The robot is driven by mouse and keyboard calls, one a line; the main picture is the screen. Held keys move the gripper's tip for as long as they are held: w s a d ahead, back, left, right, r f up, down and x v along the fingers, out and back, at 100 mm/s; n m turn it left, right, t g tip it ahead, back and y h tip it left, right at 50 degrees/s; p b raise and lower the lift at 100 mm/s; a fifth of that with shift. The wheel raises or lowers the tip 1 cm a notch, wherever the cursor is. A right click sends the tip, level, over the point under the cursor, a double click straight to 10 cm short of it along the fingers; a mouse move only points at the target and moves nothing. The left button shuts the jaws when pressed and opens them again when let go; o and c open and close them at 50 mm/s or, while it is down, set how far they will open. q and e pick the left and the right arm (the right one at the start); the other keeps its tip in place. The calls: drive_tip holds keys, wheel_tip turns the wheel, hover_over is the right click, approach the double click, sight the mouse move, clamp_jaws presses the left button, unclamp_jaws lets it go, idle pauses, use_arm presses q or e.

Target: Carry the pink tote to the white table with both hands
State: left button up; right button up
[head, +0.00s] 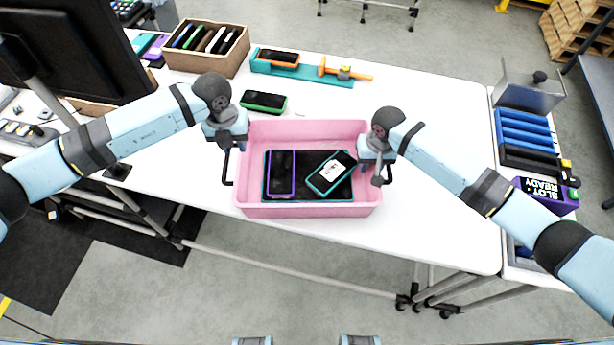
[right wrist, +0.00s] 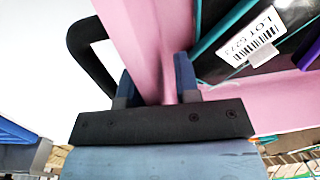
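The pink tote (head: 308,211) stands on the white table (head: 433,215), close to its front edge. A black liner, a purple-edged phone (head: 281,173) and a teal-edged phone (head: 331,173) with a white label lie in it. My left gripper (head: 228,146) is at the tote's left wall by a black handle; its finger gap is too small to make out. My right gripper (head: 377,172) is at the right wall. In the right wrist view, its fingers (right wrist: 156,88) stand apart on either side of the pink wall (right wrist: 150,35), with the black handle (right wrist: 82,45) beside them.
Behind the tote are a green-edged phone (head: 264,101), a teal tray (head: 326,77) and a brown box (head: 187,63) of phones. A dark monitor (head: 75,50) stands at left. Blue racks (head: 524,128) and a purple box (head: 548,203) are at right. The table right of the tote is clear.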

drive_tip(key=shift+r, duration=0.15)
use_arm(q)
wheel_tip(320, 180, up, 4)
drive_tip(key=shift+a+f, duration=0.1)
drive_tip(key=shift+f, duration=0.15)
use_arm(e)
wheel_tip(320, 180, up, 12)
drive_tip(key=shift+d, duration=0.4)
drive_tip(key=shift+f, duration=0.2)
